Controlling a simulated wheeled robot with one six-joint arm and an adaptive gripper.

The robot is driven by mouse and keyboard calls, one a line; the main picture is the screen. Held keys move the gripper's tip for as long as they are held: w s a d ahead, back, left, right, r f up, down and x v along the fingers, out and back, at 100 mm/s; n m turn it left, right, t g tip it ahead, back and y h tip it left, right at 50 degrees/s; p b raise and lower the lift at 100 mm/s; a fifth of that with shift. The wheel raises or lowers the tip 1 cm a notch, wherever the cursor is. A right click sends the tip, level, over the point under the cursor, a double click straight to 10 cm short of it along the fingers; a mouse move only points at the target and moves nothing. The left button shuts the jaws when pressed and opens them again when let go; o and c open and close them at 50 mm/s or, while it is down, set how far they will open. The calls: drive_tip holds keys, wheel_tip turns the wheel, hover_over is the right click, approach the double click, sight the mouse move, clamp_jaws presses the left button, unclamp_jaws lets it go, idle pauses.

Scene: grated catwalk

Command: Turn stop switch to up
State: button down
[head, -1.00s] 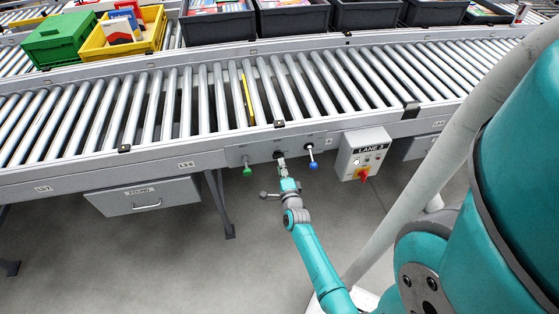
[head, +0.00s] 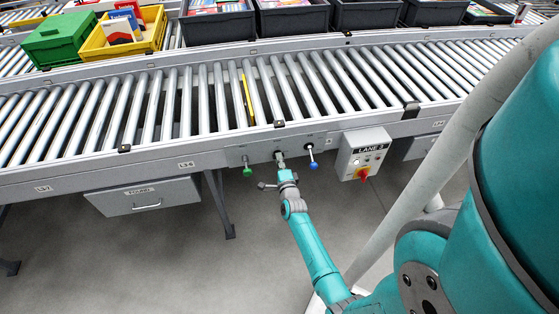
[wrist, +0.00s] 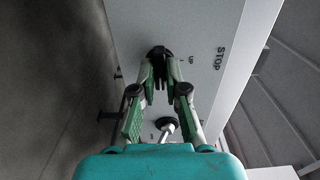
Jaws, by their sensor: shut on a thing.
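The stop switch (wrist: 158,52) is a dark fitting on the pale panel, in line with the word STOP and beside the mark UP in the wrist view. My gripper (wrist: 161,78) reaches it with its tips drawn together on its lever, which the fingers mostly hide. I cannot tell the lever's exact tilt. In the head view, my gripper (head: 281,161) is at the middle of three switches on the conveyor's side panel.
A green-knobbed switch (head: 247,171) is close on the left and a blue-knobbed switch (head: 313,164) close on the right. A LANE 3 control box (head: 362,152) with a red and yellow knob is farther right. A drawer (head: 143,198) hangs at left; open floor lies below.

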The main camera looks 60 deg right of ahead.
drive_tip(key=shift+n, duration=0.4)
drive_tip(key=n, duration=1.7)
drive_tip(key=shift+n, duration=0.3)
idle(0.4)
drive_tip(key=c, duration=1.2)
unclamp_jaws()
drive_tip(key=shift+a, duration=0.1)
